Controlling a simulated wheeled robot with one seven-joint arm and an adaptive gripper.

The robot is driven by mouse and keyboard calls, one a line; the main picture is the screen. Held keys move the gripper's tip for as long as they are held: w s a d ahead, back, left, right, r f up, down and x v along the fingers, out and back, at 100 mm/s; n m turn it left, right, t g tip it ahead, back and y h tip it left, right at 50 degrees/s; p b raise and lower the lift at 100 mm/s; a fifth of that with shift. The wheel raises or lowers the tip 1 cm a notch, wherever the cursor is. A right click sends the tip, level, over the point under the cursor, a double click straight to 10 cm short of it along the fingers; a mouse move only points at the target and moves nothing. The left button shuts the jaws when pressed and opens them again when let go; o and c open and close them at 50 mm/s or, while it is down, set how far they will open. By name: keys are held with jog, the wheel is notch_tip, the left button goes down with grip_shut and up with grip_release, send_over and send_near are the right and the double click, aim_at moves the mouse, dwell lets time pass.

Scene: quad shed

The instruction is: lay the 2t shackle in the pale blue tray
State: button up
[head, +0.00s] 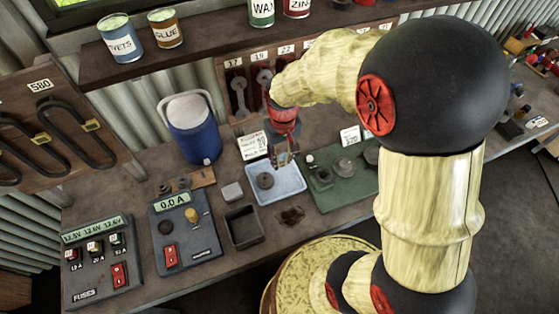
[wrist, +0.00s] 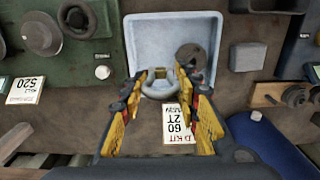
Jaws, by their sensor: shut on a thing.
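The pale blue tray (head: 292,187) lies on the bench below my gripper (head: 281,158) in the head view. It also shows in the wrist view (wrist: 150,38), beyond the fingertips. My gripper (wrist: 158,82) is shut on a grey U-shaped shackle (wrist: 157,75), held between its yellow fingers near the tray's near edge. Whether the shackle touches the tray, I cannot tell. In the head view the shackle is too small to make out. A dark round piece with a hole (head: 265,180) lies in the tray; the wrist view shows it right of the shackle (wrist: 190,56).
A white card reading 2T (wrist: 176,127) stands behind the tray. A green board with parts (head: 340,185) is to its right; an empty dark box (head: 243,227) and small grey block (head: 232,192) are to its left. A blue jug (head: 193,130) stands behind left.

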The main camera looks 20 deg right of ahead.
jog(key=w+f, duration=0.3)
jog(key=shift+d+f, duration=0.2)
jog(key=shift+f, duration=0.1)
jog(key=shift+f+b, duration=0.45)
jog(key=shift+f, duration=1.05)
jog(key=shift+f, duration=0.4)
jog(key=shift+f+b, duration=0.2)
jog(key=shift+b, duration=0.1)
jog(key=o, duration=1.2)
